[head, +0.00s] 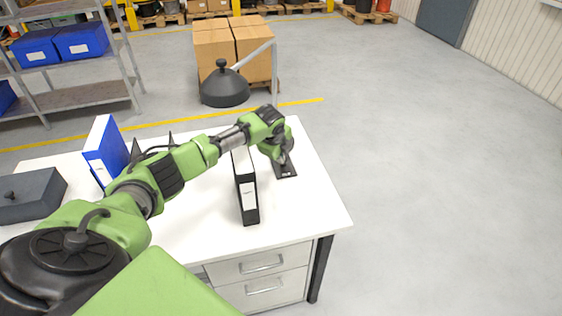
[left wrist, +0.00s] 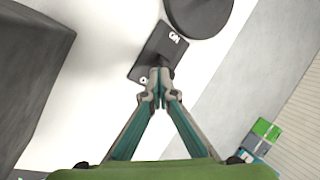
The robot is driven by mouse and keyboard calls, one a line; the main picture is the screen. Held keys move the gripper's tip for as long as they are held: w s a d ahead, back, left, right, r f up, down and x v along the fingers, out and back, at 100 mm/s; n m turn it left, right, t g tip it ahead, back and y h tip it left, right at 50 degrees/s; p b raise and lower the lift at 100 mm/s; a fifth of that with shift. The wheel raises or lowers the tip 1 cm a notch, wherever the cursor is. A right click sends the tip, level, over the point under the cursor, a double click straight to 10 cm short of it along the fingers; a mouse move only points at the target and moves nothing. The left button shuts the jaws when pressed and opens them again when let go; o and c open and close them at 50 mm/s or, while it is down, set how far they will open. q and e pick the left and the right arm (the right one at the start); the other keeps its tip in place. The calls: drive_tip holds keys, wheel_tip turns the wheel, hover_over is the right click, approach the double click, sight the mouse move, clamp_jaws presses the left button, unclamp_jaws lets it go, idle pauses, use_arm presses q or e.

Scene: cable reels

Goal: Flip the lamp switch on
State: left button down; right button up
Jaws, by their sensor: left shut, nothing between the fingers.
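The desk lamp has a dark cone shade (head: 224,88) on a grey bent arm (head: 274,75), and a flat black base (head: 286,171) on the white table. In the left wrist view the base (left wrist: 152,46) shows a white "ON" mark, and part of the round shade (left wrist: 198,12) shows at the top. My left gripper (head: 283,160) points down over the base; its fingers (left wrist: 160,74) are shut and empty, overlapping the base's lower edge. The switch is hidden or too small to tell, as is its position. I cannot tell whether the fingertips touch. My right gripper is out of view.
A black-and-white binder (head: 247,190) stands upright just left of the lamp base, below my left arm. A blue binder (head: 107,150) and a dark grey box (head: 30,195) stand farther left on the table (head: 300,212). The table's right front corner is clear.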

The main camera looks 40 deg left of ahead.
use_arm(q)
drive_tip(key=shift+w+a+r, duration=0.2)
drive_tip(key=shift+w+a, duration=0.15)
drive_tip(key=shift+a, duration=0.1)
drive_tip(key=shift+p, duration=0.3)
drive_tip(key=shift+w+a, duration=0.55)
drive_tip(key=shift+a, duration=0.05)
drive_tip(key=shift+r, duration=0.1)
drive_tip(key=shift+r+p, duration=0.85)
drive_tip(key=shift+p, duration=0.05)
